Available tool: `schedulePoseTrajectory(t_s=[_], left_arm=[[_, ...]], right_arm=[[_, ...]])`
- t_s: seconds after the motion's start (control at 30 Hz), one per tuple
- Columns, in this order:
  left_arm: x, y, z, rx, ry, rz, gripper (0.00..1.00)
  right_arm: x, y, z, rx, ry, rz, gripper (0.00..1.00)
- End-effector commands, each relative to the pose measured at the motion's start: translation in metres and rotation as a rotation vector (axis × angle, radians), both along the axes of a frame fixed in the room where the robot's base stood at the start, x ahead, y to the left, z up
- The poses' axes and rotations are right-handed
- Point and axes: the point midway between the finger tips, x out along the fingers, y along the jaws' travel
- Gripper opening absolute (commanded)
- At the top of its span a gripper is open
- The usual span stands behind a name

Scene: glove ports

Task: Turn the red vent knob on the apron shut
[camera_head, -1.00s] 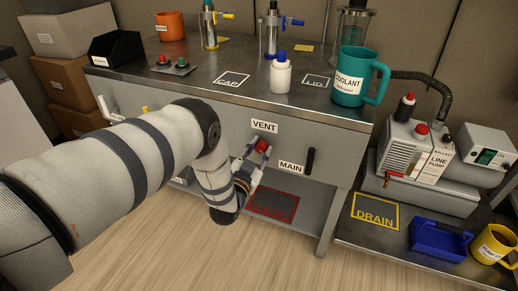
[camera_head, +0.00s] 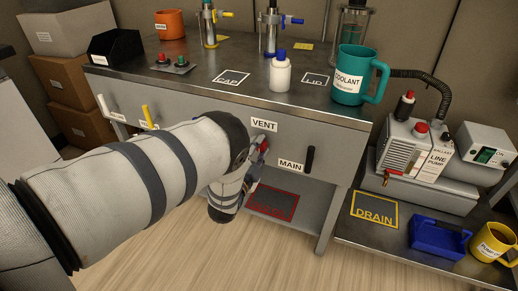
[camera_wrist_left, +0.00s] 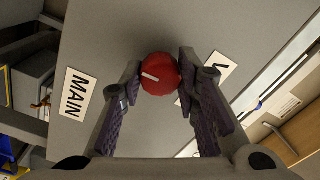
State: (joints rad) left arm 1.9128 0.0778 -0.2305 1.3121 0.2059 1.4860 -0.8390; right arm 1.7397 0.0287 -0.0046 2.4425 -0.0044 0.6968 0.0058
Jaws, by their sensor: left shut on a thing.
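The red vent knob (camera_head: 264,145) sits on the grey apron (camera_head: 350,135) just below the VENT label (camera_head: 264,125). My left gripper (camera_head: 260,148) is shut on it, with my forearm and wrist coming in from the left. In the left wrist view the round red knob (camera_wrist_left: 160,75) lies between the two dark finger pads of my left gripper (camera_wrist_left: 160,80). A white pointer line on its face runs slantwise. One finger covers part of the VENT label (camera_wrist_left: 205,85) there. My right gripper is not in view.
The black MAIN handle (camera_head: 310,160) hangs close to the right of the knob. A yellow handle (camera_head: 148,117) is farther left on the apron. The teal coolant mug (camera_head: 350,78) and white bottle (camera_head: 280,75) stand on the bench above. The floor in front is clear.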

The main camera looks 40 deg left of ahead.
Motion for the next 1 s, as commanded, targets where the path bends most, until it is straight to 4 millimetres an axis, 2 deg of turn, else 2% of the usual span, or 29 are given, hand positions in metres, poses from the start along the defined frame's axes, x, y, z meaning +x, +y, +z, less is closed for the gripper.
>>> schedulePoseTrajectory(t_s=[0.67,0.7,0.77,1.0], left_arm=[[-0.0017,0.0009,-0.0023,0.052,0.019,0.003,0.01],[-0.0017,0.0009,-0.0023,0.052,0.019,0.003,0.36],[-0.0016,0.0009,-0.0021,0.052,0.019,0.002,0.49],[-0.0007,0.0006,-0.001,0.052,0.016,0.001,0.49]], right_arm=[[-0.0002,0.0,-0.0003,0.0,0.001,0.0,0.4],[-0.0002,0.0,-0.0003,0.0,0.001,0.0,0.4],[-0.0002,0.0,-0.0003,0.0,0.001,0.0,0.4],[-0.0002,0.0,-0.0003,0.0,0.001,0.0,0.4]])
